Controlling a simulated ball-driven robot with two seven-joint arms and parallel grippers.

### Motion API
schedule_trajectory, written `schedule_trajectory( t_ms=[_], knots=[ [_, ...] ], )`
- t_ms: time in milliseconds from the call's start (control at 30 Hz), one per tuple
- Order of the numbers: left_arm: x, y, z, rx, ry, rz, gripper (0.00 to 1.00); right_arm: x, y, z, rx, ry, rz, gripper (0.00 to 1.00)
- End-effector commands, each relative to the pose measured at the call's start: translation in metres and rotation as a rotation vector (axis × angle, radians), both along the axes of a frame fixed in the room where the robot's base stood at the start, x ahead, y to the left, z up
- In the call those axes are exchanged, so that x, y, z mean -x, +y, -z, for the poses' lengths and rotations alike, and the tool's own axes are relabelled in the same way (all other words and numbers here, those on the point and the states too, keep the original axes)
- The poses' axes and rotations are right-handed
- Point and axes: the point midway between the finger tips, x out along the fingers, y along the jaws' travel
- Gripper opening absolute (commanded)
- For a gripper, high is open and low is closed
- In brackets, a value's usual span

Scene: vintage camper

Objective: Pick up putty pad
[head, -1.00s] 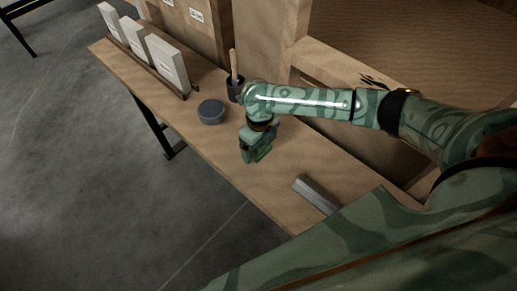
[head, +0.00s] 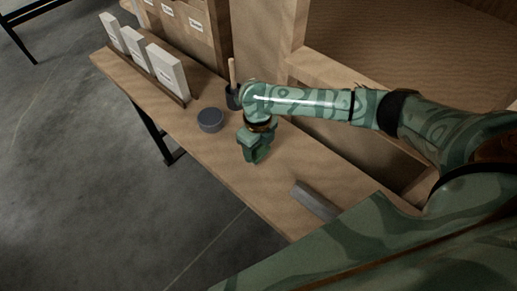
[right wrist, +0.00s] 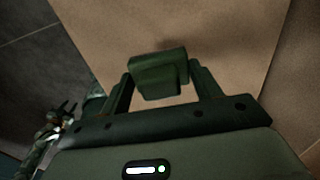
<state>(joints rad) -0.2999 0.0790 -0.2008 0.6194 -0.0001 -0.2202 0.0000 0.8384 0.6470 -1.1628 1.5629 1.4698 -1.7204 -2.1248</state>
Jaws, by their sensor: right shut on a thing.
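My right gripper (head: 254,152) is over the middle of the wooden bench. It also shows in the right wrist view, where its two fingers are closed on a small dark green block, the putty pad (right wrist: 158,75). The pad sits between the fingertips with the tan bench top behind it. In the head view the pad cannot be told apart from the green gripper. Whether the pad still touches the bench is hard to tell. My left gripper is not seen in the head view.
The bench (head: 235,175) carries a round dark tub (head: 210,120), a dark cup (head: 233,97) with a wooden handle, and a grey bar (head: 315,200) toward the front. White upright blocks (head: 167,72) stand in a rack at the far end. A wooden wall borders the right side.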

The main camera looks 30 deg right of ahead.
Motion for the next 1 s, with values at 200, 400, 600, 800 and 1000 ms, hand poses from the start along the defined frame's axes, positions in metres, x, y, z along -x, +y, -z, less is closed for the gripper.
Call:
schedule_trajectory(
  t_ms=[200, 400, 600, 800, 1000],
  knots=[
    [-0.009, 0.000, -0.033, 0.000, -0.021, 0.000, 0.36, 0.016, 0.039, -0.058, -0.001, -0.007, -0.007, 0.39],
    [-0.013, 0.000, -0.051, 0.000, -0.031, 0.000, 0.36, 0.037, 0.086, -0.085, -0.001, -0.004, -0.006, 0.39],
    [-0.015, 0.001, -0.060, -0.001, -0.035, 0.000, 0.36, 0.051, 0.117, -0.097, 0.000, -0.002, -0.003, 0.39],
    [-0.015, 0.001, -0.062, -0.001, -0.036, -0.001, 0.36, 0.056, 0.128, -0.100, 0.001, -0.001, -0.001, 0.39],
    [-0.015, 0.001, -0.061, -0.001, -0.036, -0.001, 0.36, 0.057, 0.128, -0.100, 0.001, 0.000, 0.000, 0.39]
  ],
)
